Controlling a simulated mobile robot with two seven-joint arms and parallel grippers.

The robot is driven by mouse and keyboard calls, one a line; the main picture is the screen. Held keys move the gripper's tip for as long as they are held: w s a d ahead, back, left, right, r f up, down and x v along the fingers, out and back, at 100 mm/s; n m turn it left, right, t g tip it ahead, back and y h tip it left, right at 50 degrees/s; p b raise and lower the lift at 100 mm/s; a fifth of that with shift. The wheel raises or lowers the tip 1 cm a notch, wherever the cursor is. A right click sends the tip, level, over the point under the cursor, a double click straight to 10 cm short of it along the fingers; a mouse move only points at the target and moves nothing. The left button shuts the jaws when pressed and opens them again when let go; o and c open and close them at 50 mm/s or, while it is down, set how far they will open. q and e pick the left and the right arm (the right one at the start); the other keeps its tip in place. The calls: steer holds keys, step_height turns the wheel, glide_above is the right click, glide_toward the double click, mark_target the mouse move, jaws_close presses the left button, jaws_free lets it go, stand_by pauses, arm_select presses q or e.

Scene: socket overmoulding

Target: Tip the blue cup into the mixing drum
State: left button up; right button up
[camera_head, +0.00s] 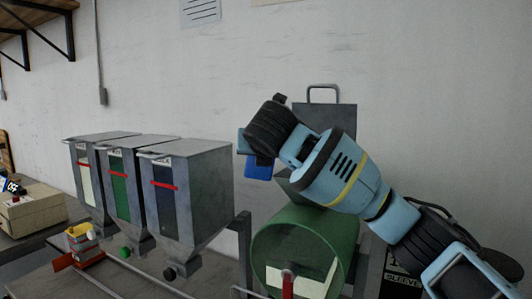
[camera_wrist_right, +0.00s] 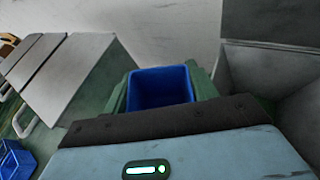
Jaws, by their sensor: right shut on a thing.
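The blue cup (camera_head: 259,168) hangs below my right gripper (camera_head: 250,150) in the head view, above and left of the green mixing drum (camera_head: 348,226). In the right wrist view the blue cup (camera_wrist_right: 160,88) sits between the two green fingers of my right gripper (camera_wrist_right: 160,95), which is shut on it. The cup's open mouth shows there; I cannot tell its contents. A grey hopper opening (camera_wrist_right: 262,72) is right of the cup in the wrist view. My arm hides part of the drum's top. My left gripper is not in view.
Three grey dispensers (camera_head: 190,190) with coloured windows stand on the left. A blue tray (camera_wrist_right: 14,160) shows at lower left in the wrist view. The wall is behind.

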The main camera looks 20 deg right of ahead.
steer(key=shift+w+r+n+h, duration=0.15)
steer(key=shift+r+n+h, duration=0.25)
steer(key=shift+r+n, duration=0.15)
steer(key=shift+a, duration=0.1)
step_height(320, 180, up, 4)
steer(key=shift+a+r, duration=0.1)
steer(key=shift+s+f, duration=0.2)
steer(key=shift+s, duration=0.05)
